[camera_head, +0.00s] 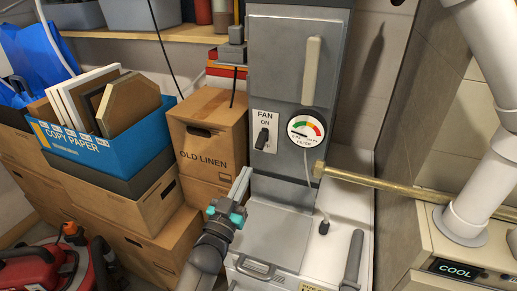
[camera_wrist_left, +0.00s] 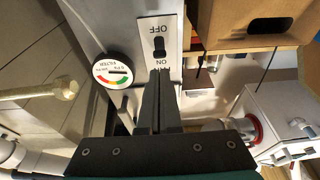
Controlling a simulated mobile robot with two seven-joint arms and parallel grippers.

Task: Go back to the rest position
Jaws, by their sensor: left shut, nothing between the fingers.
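My left gripper (camera_head: 241,184) is in the lower middle of the head view, in front of the grey furnace cabinet (camera_head: 285,80). Its dark fingers are together and empty in the left wrist view (camera_wrist_left: 158,85). The fingertips point toward the fan switch plate (camera_head: 265,131), which also shows in the left wrist view (camera_wrist_left: 159,45), upside down. I see a gap between fingers and switch in the head view. I cannot tell the switch lever's position for sure. My right gripper is not in view.
A round filter gauge (camera_head: 306,130) is right of the switch. A brass pipe (camera_head: 400,187) runs rightward, near white pipes (camera_head: 485,185). Left stand the Old Linen box (camera_head: 208,135), a blue Copy Paper box (camera_head: 125,150) and a red machine (camera_head: 45,268). A wooden shelf (camera_head: 150,34) is behind.

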